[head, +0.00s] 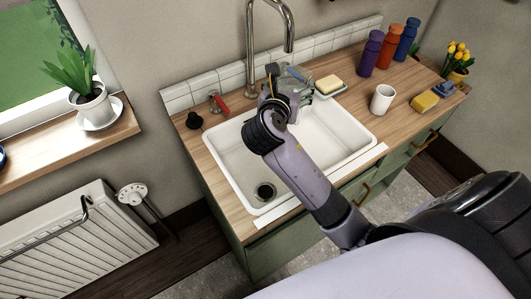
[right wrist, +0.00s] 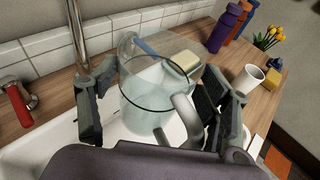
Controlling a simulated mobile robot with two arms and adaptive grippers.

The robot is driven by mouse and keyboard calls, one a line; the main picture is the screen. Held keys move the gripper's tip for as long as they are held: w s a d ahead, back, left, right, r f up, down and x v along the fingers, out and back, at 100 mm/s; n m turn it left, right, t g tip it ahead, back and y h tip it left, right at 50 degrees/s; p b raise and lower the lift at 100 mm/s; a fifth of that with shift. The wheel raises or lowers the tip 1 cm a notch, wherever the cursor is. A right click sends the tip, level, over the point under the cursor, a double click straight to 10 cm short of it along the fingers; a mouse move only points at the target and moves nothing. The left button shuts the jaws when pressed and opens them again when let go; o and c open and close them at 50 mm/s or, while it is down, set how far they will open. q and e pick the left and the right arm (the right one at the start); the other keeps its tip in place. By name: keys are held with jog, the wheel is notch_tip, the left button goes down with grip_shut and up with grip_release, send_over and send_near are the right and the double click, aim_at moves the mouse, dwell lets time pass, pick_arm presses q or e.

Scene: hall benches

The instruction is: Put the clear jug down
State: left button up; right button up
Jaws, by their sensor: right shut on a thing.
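The clear jug (right wrist: 150,108) is see-through with a dark rim line and a pale handle (right wrist: 186,118) facing my right finger. My right gripper (right wrist: 158,78) is shut on it, one finger on each side. In the head view my right gripper (head: 284,88) is over the back part of the white sink (head: 237,165), near the tap, and largely hides the jug. I cannot tell whether the jug's base touches anything. My left gripper is not in view.
A chrome tap (head: 249,50) rises just behind my right gripper. A soap bar on a dish (head: 330,86), a white cup (head: 382,99), a yellow sponge (head: 424,101) and several bottles (head: 371,53) stand to the right. The wooden counter (head: 345,103) has free room before the cup.

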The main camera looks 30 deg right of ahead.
jog(key=shift+s+a+f, duration=0.1)
jog(key=shift+f, duration=0.2)
jog(key=f, duration=0.5)
jog(key=f+b, duration=0.1)
jog(key=f, duration=0.2)
jog(key=shift+s+d+f, duration=0.1)
jog(key=shift+s+d, duration=0.05)
jog(key=shift+d, duration=0.2)
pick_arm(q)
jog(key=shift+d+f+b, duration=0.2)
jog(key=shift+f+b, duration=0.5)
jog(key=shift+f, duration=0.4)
pick_arm(e)
notch_tip(320, 180, down, 11)
jog(key=shift+a+f, duration=0.15)
jog(key=shift+f, duration=0.05)
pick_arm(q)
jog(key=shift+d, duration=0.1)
pick_arm(e)
jog(key=o, duration=1.7)
jog(key=shift+f, duration=0.1)
jog(key=shift+o, duration=0.2)
